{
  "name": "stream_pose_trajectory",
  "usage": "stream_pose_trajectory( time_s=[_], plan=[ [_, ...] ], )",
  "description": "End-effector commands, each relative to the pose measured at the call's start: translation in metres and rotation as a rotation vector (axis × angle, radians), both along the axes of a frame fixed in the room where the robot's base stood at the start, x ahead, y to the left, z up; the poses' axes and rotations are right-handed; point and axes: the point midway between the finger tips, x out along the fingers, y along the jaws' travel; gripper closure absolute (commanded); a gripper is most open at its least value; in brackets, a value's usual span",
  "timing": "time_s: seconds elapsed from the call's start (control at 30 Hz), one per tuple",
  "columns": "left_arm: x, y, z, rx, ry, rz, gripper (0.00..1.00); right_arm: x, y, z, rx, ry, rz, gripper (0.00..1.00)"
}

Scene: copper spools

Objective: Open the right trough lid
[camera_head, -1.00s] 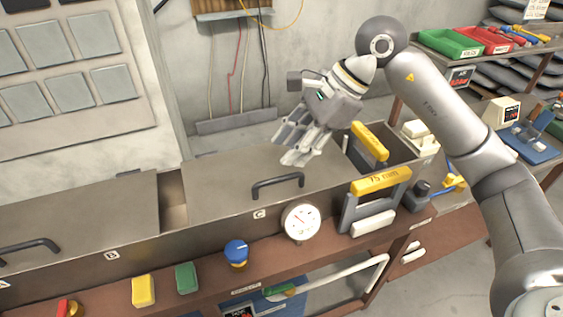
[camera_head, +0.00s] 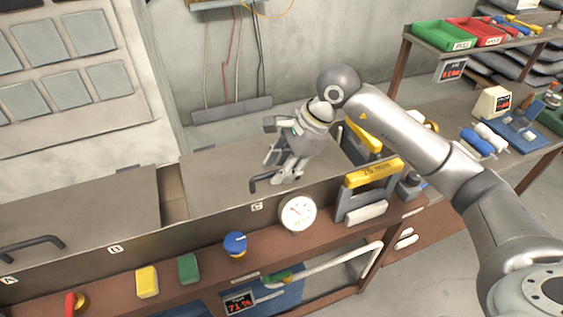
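The right trough lid (camera_head: 215,170) is a flat grey-brown plate lying level on the trough, behind the label C. Its dark bar handle (camera_head: 259,182) stands near the front edge; the handle's right part is hidden by my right gripper. My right gripper (camera_head: 286,178) points down, with its fingertips at the right part of the handle. I cannot tell whether the fingers touch the handle or are closed around it. My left gripper is not in view.
A left lid with a dark handle (camera_head: 32,244) lies beyond a narrow gap. A round gauge (camera_head: 298,213) and a blue knob (camera_head: 235,243) sit in front of the trough. A yellow-handled frame (camera_head: 372,174) stands at right, under my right arm.

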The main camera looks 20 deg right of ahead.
Motion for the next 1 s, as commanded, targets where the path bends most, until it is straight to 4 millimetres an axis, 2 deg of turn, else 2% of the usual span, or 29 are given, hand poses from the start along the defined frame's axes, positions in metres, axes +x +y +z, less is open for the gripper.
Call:
stream_pose_trajectory(
  time_s=[0.23,0.5,1.0],
  plan=[
    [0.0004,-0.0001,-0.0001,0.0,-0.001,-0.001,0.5,0.0001,0.0004,-0.0007,0.0,0.0,0.0,0.68],
    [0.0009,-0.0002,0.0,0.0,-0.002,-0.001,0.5,0.0,0.0003,-0.0003,0.001,0.0,0.0,1.0],
    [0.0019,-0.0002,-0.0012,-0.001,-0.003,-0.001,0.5,0.0028,0.0003,0.0065,0.001,-0.003,0.0,1.0]
  ],
)
